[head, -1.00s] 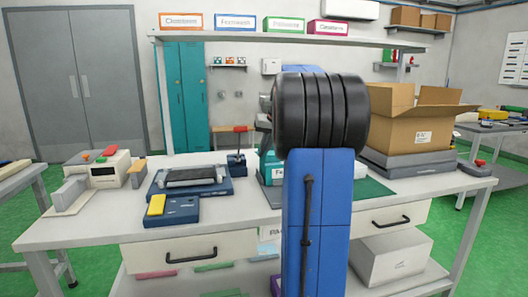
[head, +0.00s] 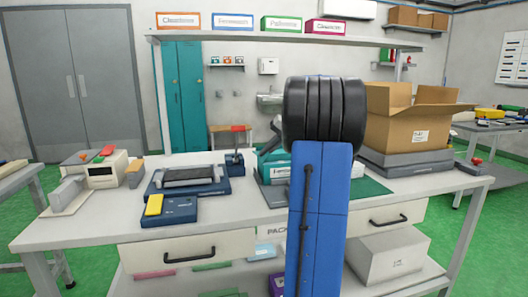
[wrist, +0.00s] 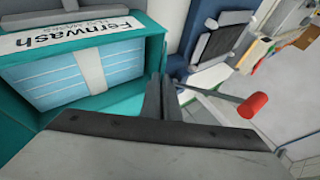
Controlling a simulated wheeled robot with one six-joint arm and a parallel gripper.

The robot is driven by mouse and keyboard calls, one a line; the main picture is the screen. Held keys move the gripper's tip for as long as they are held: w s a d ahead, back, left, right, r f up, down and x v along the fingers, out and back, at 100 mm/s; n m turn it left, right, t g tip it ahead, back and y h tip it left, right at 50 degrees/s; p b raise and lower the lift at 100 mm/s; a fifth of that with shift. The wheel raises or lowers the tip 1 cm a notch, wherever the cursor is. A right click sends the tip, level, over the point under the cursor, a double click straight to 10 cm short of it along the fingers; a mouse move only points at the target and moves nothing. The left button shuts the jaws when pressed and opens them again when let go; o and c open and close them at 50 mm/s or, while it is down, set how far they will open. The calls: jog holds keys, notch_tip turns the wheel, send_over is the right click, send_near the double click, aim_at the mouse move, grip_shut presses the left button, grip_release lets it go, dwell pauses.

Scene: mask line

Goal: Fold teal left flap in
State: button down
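A teal carton (wrist: 100,95) with a white "Fernwash" label fills the upper left of the wrist view. Pale blue packs (wrist: 85,75) show inside its opening. In the head view the carton (head: 274,174) stands on the bench, partly hidden behind my arm. My gripper (wrist: 162,95) has its two fingers close together beside the carton's right wall in the wrist view. They look shut, with nothing visible between them. A teal panel (wrist: 14,140) shows at the lower left of the wrist view; I cannot tell which flap it is.
A red-knobbed lever (wrist: 252,105) stands right of my fingers in the wrist view. A dark tray device (head: 188,178) and a blue pad with a yellow block (head: 154,204) lie left of the carton. An open cardboard box (head: 415,125) stands right. Green mat (head: 368,188) lies between.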

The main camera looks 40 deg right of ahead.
jog(key=shift+s+d+f+m+t+y, duration=0.25)
jog(key=shift+f+t+y, duration=0.1)
jog(key=shift+t+y, duration=0.35)
jog(key=shift+s+d+f+m+t+y, duration=0.1)
jog(key=shift+d+f+m+t+y, duration=0.3)
jog(key=shift+y, duration=0.5)
jog(key=shift+a+r, duration=0.1)
jog(key=shift+a, duration=0.05)
jog(key=c, duration=2)
grip_release()
jog(key=shift+r, duration=0.1)
notch_tip(320, 180, up, 10)
jog(key=shift+f, duration=0.1)
